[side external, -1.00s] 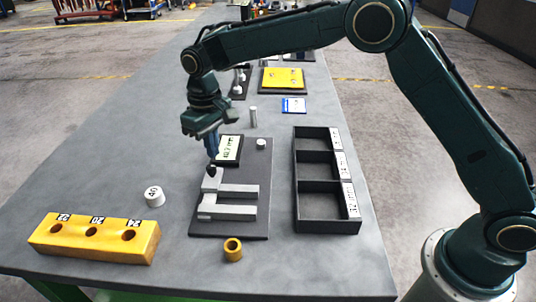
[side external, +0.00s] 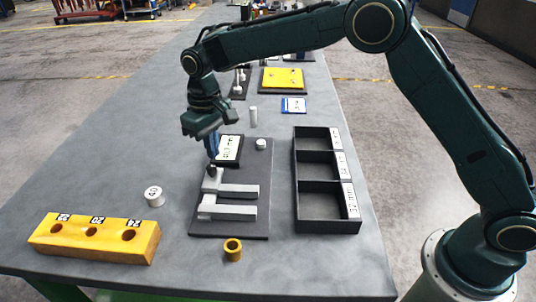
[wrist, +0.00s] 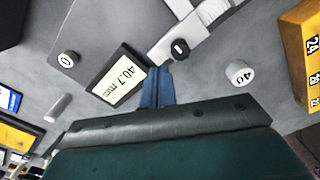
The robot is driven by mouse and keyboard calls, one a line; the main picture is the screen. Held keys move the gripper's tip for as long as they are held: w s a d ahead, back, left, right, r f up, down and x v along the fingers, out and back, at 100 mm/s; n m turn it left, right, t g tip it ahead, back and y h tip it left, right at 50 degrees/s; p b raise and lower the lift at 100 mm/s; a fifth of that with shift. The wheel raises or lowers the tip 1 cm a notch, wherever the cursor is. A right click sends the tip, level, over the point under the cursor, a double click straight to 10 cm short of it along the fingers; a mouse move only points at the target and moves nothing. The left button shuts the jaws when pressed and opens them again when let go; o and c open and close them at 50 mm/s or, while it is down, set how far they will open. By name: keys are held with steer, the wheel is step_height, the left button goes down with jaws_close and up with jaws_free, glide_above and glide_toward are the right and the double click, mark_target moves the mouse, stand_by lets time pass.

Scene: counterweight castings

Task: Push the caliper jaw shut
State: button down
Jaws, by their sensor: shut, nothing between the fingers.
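The caliper (side external: 236,190) lies on a dark base plate (side external: 262,168), its two pale grey jaws parallel with a gap between them. It also shows in the wrist view (wrist: 213,38). A black knob (wrist: 179,48) sits on the jaw nearer the display. The display (wrist: 119,78) reads 40.7 mm in the wrist view. My gripper (side external: 213,157) is shut and empty, its blue fingers pointing down close by the knob, on the display side. In the wrist view the fingertips (wrist: 158,68) are beside the knob; I cannot tell whether they touch it.
A white cylinder marked 40 (side external: 153,197) and a yellow block with holes (side external: 95,246) stand left. A brass ring (side external: 233,250) is in front of the plate. A dark tray with compartments (side external: 328,226) is right.

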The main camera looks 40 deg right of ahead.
mark_target(210, 169)
steer(key=shift+f, duration=0.25)
steer(key=shift+f, duration=1.05)
steer(key=shift+f, duration=0.3)
steer(key=shift+s+a, duration=1.55)
stand_by(1.5)
steer(key=shift+w+d+r, duration=0.1)
steer(key=shift+r, duration=3.4)
